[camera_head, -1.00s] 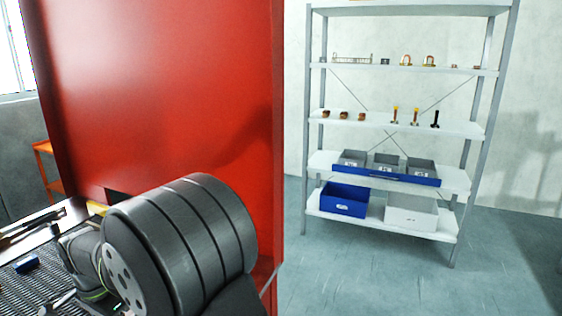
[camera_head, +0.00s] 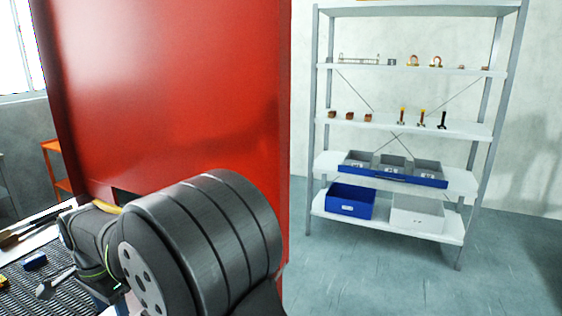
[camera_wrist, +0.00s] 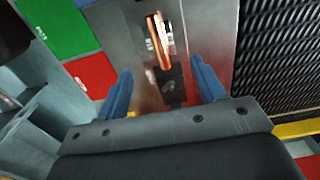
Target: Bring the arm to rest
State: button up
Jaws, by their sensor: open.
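My gripper (camera_wrist: 163,92) shows in the wrist view with its two blue fingers spread apart and nothing gripped. Below and between the fingers is a copper-coloured piece (camera_wrist: 158,42) with a dark part under it, over a shiny metal plate (camera_wrist: 125,30). Its distance from the fingertips is hard to tell. In the head view my grey arm fills the lower left, and the gripper itself is hidden or out of frame.
A dark mesh belt (camera_wrist: 285,50) lies right of the plate; green (camera_wrist: 55,25) and red (camera_wrist: 92,75) patches lie left. In the head view, a tall red panel (camera_head: 170,90) stands behind my arm. A stocked shelf rack (camera_head: 400,128) stands right, with open floor (camera_head: 400,265) before it.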

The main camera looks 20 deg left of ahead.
notch_tip(320, 180, down, 9)
jog(key=shift+r, duration=0.1)
notch_tip(320, 180, up, 5)
jog(key=shift+w+d+f, duration=0.15)
jog(key=shift+f, duration=0.05)
jog(key=w+d+r, duration=0.7)
jog(key=w+d, duration=0.1)
jog(key=w+d+n, duration=0.1)
jog(key=w+d, duration=0.2)
jog(key=d, duration=1.4)
jog(key=s+a+f, duration=0.2)
jog(key=a, duration=0.1)
jog(key=s+a+f, duration=0.2)
jog(key=a+f, duration=0.1)
jog(key=a, duration=0.1)
jog(key=s+a+f, duration=0.2)
jog(key=a+f, duration=0.1)
jog(key=shift+s+a, duration=0.15)
jog(key=shift+s, duration=0.25)
